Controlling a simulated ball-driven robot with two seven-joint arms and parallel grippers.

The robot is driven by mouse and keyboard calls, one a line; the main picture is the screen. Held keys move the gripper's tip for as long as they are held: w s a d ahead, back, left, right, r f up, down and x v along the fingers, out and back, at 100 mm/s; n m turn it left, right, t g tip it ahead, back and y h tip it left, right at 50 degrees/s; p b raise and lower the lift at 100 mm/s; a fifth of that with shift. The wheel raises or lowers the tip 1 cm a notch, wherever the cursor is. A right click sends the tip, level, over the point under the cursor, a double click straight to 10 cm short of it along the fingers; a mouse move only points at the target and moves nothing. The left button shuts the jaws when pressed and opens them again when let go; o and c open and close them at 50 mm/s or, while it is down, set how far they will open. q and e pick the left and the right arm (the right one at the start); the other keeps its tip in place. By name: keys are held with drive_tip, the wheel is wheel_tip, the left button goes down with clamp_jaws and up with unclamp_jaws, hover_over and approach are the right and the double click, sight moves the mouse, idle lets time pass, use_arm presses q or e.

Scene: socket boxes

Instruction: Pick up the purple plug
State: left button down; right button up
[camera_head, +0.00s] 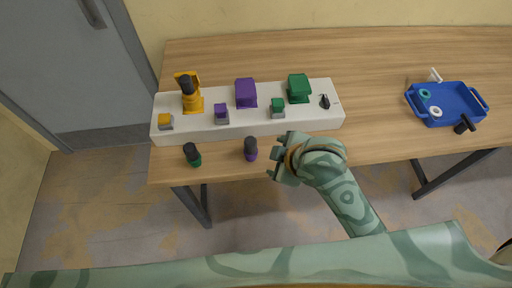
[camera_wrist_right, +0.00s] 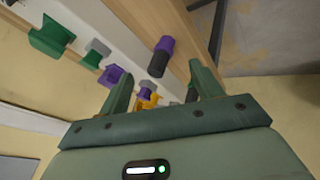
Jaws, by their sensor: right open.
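The purple plug (camera_head: 251,148), with a black upper part and a purple lower end, stands near the table's front edge, in front of the white socket panel (camera_head: 240,130). My right gripper (camera_head: 275,157) is open and empty, just right of the plug. In the right wrist view the purple plug (camera_wrist_right: 160,57) appears beyond the open fingers (camera_wrist_right: 162,66), roughly in line with the gap between them; I cannot tell the distance. The purple socket (camera_head: 246,92) on the panel looks empty. My left gripper is not in view.
A green plug (camera_head: 192,154) stands left of the purple one. The yellow socket (camera_head: 193,106) holds a black-topped plug (camera_head: 186,84). The panel also carries a green socket (camera_head: 299,87), small coloured blocks and a black knob (camera_head: 325,101). A blue tray (camera_head: 449,119) sits at the right.

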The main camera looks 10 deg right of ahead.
drive_tip(key=w+a+r+n+g+y, duration=0.1)
drive_tip(key=w+a+r+n+y, duration=0.15)
drive_tip(key=a+n, duration=0.4)
drive_tip(key=n+g+h, duration=0.5)
drive_tip(key=n+g, duration=0.1)
drive_tip(key=n, duration=0.2)
approach(251, 141)
wheel_tip(251, 141, down, 8)
drive_tip(key=b, duration=0.4)
drive_tip(key=shift+s+a+f, duration=0.1)
drive_tip(key=shift+a+f, duration=0.05)
drive_tip(key=shift+a, duration=0.05)
wheel_tip(251, 141, down, 5)
drive_tip(key=b, duration=0.2)
drive_tip(key=shift+f+b, duration=0.15)
drive_tip(key=shift+b, duration=0.2)
drive_tip(key=c, duration=1.2)
